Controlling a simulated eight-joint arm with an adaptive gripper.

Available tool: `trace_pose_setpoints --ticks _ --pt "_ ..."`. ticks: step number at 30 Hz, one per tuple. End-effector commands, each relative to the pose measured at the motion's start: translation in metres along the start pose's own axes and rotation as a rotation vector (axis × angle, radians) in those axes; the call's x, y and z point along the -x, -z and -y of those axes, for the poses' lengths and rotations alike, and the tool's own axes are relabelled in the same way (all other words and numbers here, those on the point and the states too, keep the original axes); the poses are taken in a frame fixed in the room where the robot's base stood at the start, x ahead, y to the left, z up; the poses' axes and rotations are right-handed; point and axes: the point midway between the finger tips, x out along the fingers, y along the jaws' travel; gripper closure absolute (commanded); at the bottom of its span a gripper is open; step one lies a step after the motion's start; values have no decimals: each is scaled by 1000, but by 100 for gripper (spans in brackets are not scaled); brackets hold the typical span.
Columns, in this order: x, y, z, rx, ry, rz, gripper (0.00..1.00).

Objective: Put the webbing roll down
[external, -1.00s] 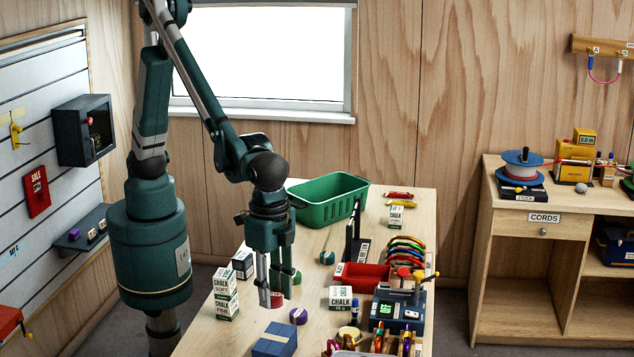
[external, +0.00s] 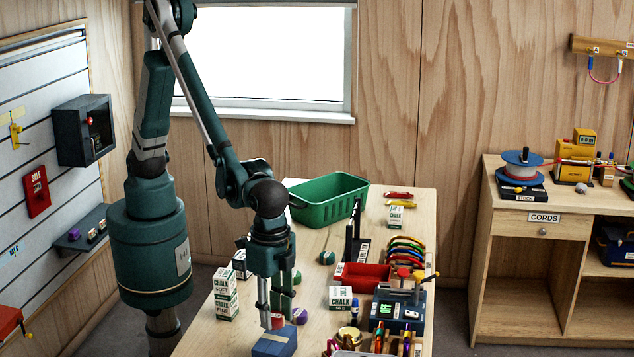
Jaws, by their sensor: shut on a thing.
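My gripper (external: 277,318) points down over the near left part of the table, its fingers shut on a small red thing with a pale patch, which I take as the webbing roll (external: 278,322). The fingers partly cover it. It shows just above the blue box (external: 273,342) in the picture; I cannot tell whether it touches the box or the table. A purple roll-like thing (external: 300,316) lies on the table (external: 245,325) just right of the gripper.
White chalk boxes (external: 227,295) stand stacked left of the gripper, and another chalk box (external: 340,298) stands to its right. A red tray (external: 363,276) and a dark device (external: 398,310) are further right. A green bin (external: 330,205) stands at the back.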

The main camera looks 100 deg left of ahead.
Motion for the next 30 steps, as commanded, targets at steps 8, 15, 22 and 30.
trace_pose_setpoints --ticks 8,15,22,30 --pt "-1 0 0 0 0 0 83" --pt "-14 0 0 0 0 0 83" --pt "-35 0 0 0 0 0 83" --pt "-38 0 0 0 0 0 83"
